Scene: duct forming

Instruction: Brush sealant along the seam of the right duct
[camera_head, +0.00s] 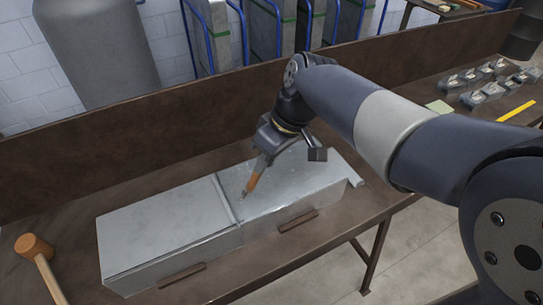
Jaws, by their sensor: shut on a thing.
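Two grey sheet-metal duct pieces lie end to end on the brown workbench. The right duct (300,178) meets the left duct (165,225) at a raised seam (228,199) running across the top. My gripper (263,160) is above the right duct, shut on a brush (253,181) with an orange-brown handle. The brush points down, and its dark tip is at or just above the top of the right duct, slightly right of the seam. I cannot tell whether it touches. No sealant can be clearly made out. My arm covers part of the bench on the right.
A mallet (38,259) lies at the bench's left end. A brown back wall (130,165) runs behind the ducts. Small metal parts (487,92), a yellow strip (516,111) and a pale green pad (439,107) lie at the far right.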

